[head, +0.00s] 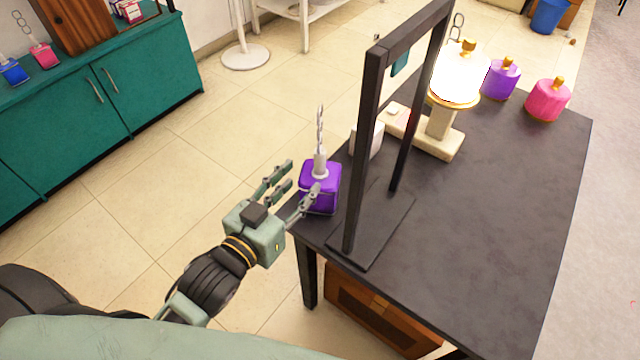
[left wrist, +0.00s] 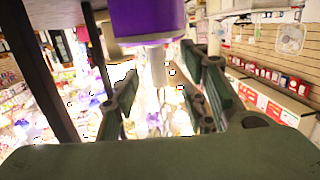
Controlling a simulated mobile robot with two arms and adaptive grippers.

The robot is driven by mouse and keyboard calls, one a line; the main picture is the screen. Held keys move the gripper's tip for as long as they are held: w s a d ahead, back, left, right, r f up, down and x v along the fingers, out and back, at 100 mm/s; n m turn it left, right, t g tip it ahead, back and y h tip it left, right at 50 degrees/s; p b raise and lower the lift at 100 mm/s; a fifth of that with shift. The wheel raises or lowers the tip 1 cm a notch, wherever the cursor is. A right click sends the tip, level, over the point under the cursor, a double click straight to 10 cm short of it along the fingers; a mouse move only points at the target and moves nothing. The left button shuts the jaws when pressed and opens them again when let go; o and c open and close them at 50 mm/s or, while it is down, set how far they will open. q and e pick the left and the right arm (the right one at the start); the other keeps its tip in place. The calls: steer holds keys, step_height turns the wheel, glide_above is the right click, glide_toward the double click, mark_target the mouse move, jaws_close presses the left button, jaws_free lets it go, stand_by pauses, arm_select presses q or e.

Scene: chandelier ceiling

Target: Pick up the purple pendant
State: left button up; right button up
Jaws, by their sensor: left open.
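The purple pendant (head: 324,199) is a small purple block with a pale neck and a twisted silver stem pointing up. It is at the left corner of the dark table, beside a black frame. My left gripper (head: 302,178) is open at its left side; one finger overlaps its front edge in the head view and the other is apart to the left. In the left wrist view the purple body (left wrist: 147,20) shows at the top, with the open fingers (left wrist: 165,75) below and around it. Contact cannot be told. My right gripper is not in view.
The black upright frame (head: 362,170) stands just right of the pendant. Further back on the dark table (head: 480,215) are a lit lamp (head: 455,80), another purple piece (head: 501,82) and a pink piece (head: 547,100). A teal cabinet (head: 130,85) is at left; floor between is clear.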

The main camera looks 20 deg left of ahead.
mark_target(317, 158)
arm_select(q)
steer(key=shift+t+h, duration=0.5)
steer(key=shift+t, duration=0.1)
steer(key=w, duration=0.2)
steer(key=w+d+r+p, duration=0.1)
steer(key=w, duration=0.1)
steer(key=w+d+r, duration=0.1)
steer(key=w, duration=0.2)
steer(key=shift+d+r, duration=0.1)
steer(key=shift+r, duration=0.1)
steer(key=shift+w+d+f, duration=0.1)
steer(key=shift+w+d, duration=0.05)
steer(key=shift+w, duration=0.3)
jaws_close()
steer(key=shift+s, duration=0.1)
